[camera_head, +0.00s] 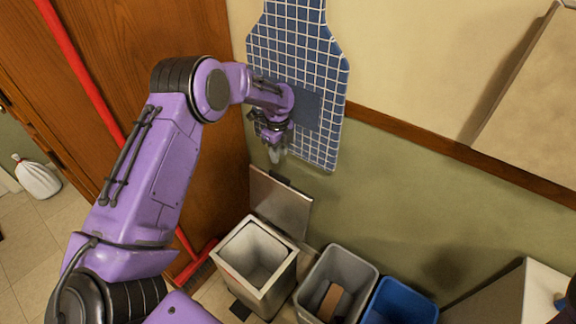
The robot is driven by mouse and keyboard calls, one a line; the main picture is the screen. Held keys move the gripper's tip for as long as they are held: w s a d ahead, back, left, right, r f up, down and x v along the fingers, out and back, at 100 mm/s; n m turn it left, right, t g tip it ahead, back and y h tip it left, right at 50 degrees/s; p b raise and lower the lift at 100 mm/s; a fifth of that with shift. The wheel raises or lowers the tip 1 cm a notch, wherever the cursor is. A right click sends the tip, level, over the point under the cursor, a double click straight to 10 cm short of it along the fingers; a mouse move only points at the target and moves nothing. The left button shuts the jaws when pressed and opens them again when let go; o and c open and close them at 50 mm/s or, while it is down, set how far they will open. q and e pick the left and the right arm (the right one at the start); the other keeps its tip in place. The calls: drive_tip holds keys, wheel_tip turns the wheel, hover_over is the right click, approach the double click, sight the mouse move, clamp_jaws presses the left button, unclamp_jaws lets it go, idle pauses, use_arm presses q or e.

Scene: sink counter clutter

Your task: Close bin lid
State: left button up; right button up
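A metal pedal bin (258,290) stands on the floor at the lower middle, with a pale inner bucket. Its lid (280,203) is up, standing open at the back of the bin against the wall side. My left gripper (275,153) hangs above the lid, pointing down, in front of the blue checked apron, and appears apart from the lid. Its fingers are small and blurred, so I cannot tell whether they are open. My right gripper is not visible; only a dark bit shows at the lower right edge.
A grey bin (343,264) with a brown item inside and a blue bin (401,301) stand right of the metal bin. A checked apron (325,75) hangs on the wall. A red broom (83,76) leans at the left. A white bag (38,180) lies far left.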

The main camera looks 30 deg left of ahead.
sight(279, 175)
use_arm(q)
wheel_tip(279, 175, down, 10)
drive_tip(key=shift+s+d+r+p, duration=0.1)
drive_tip(key=shift+p, duration=0.7)
drive_tip(key=shift+s, duration=0.1)
clamp_jaws()
idle(0.8)
